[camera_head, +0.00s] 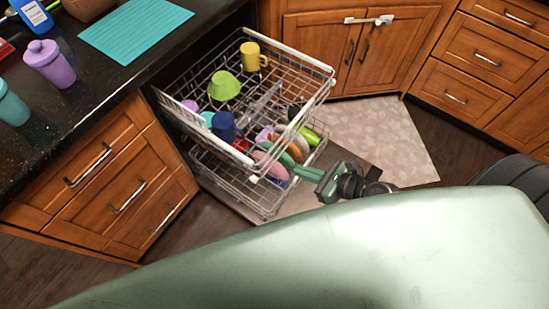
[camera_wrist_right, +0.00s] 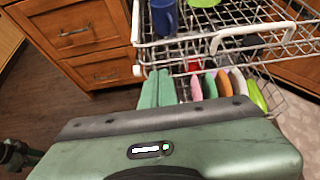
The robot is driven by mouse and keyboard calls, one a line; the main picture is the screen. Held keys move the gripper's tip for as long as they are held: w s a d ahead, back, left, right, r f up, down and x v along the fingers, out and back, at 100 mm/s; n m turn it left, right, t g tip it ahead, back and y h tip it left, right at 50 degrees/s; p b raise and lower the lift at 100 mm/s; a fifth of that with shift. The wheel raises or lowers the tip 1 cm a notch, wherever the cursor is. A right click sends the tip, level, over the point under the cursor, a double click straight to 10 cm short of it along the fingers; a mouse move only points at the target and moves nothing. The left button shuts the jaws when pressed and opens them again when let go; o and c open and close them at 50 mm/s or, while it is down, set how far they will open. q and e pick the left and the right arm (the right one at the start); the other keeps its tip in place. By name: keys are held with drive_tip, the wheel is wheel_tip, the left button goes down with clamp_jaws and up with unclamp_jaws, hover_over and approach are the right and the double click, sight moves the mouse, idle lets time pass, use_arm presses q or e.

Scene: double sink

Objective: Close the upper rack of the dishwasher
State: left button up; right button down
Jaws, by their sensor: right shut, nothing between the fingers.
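The upper rack (camera_head: 308,104) is pulled out of the dishwasher under the counter; its white wire frame and pale rim also show in the wrist view (camera_wrist_right: 252,33). It holds a yellow mug (camera_head: 250,56), a lime green cup or bowl (camera_head: 224,86) and a dark blue cup (camera_head: 223,125). The lower rack (camera_head: 235,190) is also out beneath it, with colored plates (camera_wrist_right: 222,84). My right gripper (camera_head: 284,166) is shut and empty near the front of the racks; its green fingers show in the wrist view (camera_wrist_right: 157,78). Contact with a rack cannot be told. My left gripper is out of view.
A dark counter (camera_head: 102,90) with a purple cup (camera_head: 48,62) and teal mat (camera_head: 137,29) is at left. Wooden drawers (camera_head: 120,190) stand beside the racks. A beige rug (camera_head: 375,135) lies to the right. My pale green body fills the lower foreground.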

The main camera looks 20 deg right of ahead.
sight(267, 157)
drive_tip(key=x, duration=0.3)
drive_tip(key=r+x, duration=0.1)
drive_tip(key=x, duration=0.2)
drive_tip(key=p+x, duration=0.1)
drive_tip(key=x, duration=0.2)
drive_tip(key=shift+w+a+r, duration=0.2)
drive_tip(key=shift+w, duration=0.15)
drive_tip(key=shift+w+a, duration=0.2)
drive_tip(key=shift+w, duration=0.05)
drive_tip(key=shift+w, duration=0.1)
